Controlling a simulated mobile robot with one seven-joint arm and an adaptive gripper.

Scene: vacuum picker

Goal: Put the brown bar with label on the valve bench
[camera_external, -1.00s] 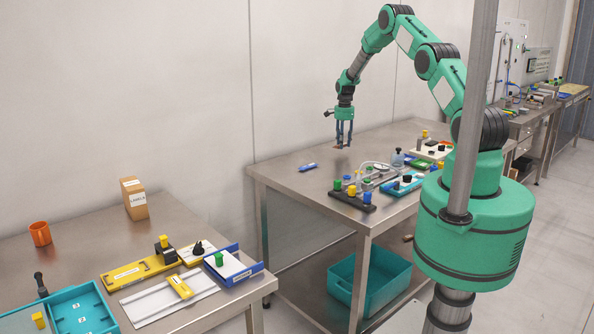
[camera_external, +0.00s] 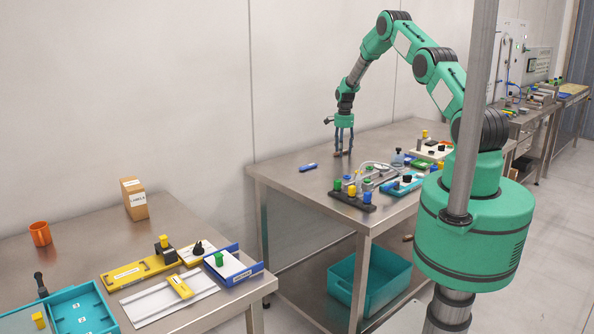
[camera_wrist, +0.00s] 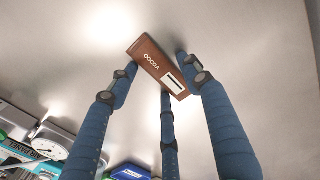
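The brown bar (camera_wrist: 158,68) has a white label patch and the word COCOA, seen in the wrist view. My gripper (camera_external: 343,154) has blue fingers, which close around the bar, with their tips at its sides. In the external view the bar (camera_external: 337,154) is a small brown spot at the fingertips, partly hidden by them. It is low over the back of the metal bench (camera_external: 290,185) that bears a black block with coloured knobs (camera_external: 352,194). I cannot tell whether the bar touches the bench top.
A blue item (camera_external: 308,167) lies left of my gripper. The knob block, tubing and a teal tray (camera_external: 402,187) stand in front and to the right. A teal bin (camera_external: 370,277) is on the shelf below.

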